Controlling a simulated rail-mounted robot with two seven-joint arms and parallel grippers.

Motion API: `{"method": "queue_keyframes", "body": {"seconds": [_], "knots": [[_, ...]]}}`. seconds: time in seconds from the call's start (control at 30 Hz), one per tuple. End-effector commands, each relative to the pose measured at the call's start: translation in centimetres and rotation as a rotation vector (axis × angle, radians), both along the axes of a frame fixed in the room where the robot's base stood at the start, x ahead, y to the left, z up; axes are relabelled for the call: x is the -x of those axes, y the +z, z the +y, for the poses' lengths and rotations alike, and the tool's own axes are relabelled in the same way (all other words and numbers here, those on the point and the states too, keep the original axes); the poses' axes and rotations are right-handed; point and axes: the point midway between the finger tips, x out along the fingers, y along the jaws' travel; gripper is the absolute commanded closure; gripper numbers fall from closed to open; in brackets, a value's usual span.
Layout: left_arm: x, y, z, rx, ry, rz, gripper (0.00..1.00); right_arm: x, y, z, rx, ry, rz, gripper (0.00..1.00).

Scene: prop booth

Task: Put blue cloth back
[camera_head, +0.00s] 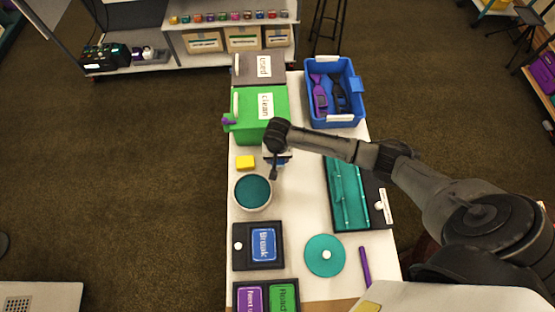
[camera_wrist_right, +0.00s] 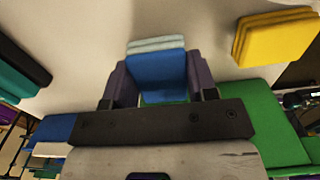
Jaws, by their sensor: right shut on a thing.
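My right gripper (camera_head: 275,160) is over the white table, between the green box and the round teal-topped bowl. In the right wrist view, the right gripper (camera_wrist_right: 160,88) is shut on the blue cloth (camera_wrist_right: 158,70), a folded blue piece between its two fingers, with a pale bluish layer at its far edge. In the head view the arm hides most of the cloth. The green box labelled "clean" (camera_head: 249,117) stands just behind the gripper. The grey box labelled "used" (camera_head: 247,68) stands behind that. My left gripper is out of view.
A yellow folded cloth (camera_head: 245,162) lies left of the gripper. The round bowl (camera_head: 253,205) stands in front. A blue crate (camera_head: 319,122) is at the back right. An open teal case (camera_head: 347,195) lies to the right. A teal disc (camera_head: 324,267) lies at the front.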

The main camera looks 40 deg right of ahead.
Motion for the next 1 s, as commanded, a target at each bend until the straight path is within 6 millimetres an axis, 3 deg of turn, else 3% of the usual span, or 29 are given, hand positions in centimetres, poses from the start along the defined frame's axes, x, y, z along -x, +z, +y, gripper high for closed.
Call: {"method": "queue_keyframes", "body": {"seconds": [0.13, 0.57, 0.6, 0.87, 1.0], "knots": [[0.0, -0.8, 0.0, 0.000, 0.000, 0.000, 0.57, 0.0, -2.1, 0.0, 0.000, 0.001, 0.000, 0.67], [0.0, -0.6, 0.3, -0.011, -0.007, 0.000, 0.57, 0.1, -2.6, 0.0, -0.001, 0.001, 0.001, 0.67], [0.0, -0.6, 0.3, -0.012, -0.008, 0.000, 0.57, 0.1, -2.7, 0.0, -0.001, 0.001, 0.001, 0.47], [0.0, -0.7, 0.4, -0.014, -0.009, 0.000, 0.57, 0.0, -2.6, 0.0, 0.000, 0.001, 0.000, 0.22], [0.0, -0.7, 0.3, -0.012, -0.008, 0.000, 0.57, 0.0, -2.6, 0.0, 0.000, 0.001, 0.000, 0.22]]}}
